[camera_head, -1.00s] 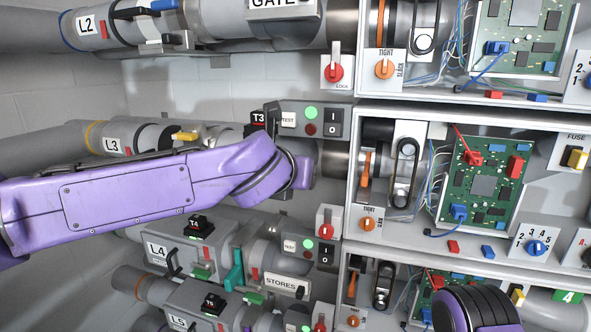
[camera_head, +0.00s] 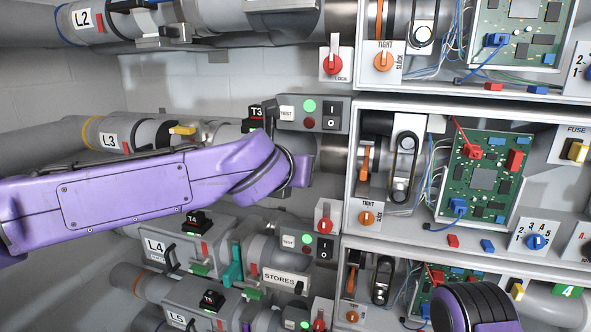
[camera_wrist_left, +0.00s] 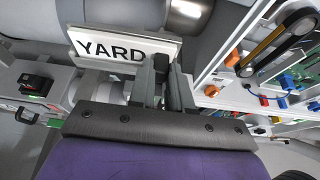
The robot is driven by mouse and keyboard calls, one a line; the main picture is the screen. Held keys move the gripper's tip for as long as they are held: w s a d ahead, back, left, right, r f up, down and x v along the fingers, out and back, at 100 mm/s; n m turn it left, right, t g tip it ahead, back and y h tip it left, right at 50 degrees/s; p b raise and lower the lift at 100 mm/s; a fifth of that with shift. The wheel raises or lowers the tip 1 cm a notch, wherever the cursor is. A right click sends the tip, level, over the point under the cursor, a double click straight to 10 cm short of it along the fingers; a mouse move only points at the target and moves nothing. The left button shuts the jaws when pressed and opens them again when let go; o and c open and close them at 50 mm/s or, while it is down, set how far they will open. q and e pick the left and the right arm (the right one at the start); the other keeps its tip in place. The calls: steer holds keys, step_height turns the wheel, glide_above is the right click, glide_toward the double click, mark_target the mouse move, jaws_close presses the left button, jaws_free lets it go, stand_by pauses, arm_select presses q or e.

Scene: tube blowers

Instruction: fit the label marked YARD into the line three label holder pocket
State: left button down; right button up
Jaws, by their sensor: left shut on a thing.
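The white label marked YARD (camera_wrist_left: 108,46) shows in the left wrist view, against the underside of a large grey tube. My left gripper (camera_wrist_left: 162,68) is shut on the label's right part. A pale strip lies along the label's lower edge; I cannot tell whether it is the holder pocket or how far the label sits in it. In the head view my purple left arm crosses line three, marked L3 (camera_head: 110,141), and hides the label, the pocket and the gripper fingers. Part of my right arm shows at the bottom right; its gripper is out of view.
The T3 block (camera_head: 256,113) and a test button box (camera_head: 312,112) sit just above my left wrist. A red-knob switch (camera_head: 325,214) and the cabinet shelves stand to the right. Below, the line four tube holds a STORES label (camera_head: 280,278).

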arm_select(q)
steer(key=c, duration=1)
jaws_free()
steer(key=shift+f, duration=0.1)
steer(key=b+v, duration=0.3)
steer(key=v, duration=0.7)
steer(key=shift+s+a+b, duration=0.1)
steer(key=shift+s+b, duration=0.1)
steer(key=shift+b, duration=0.1)
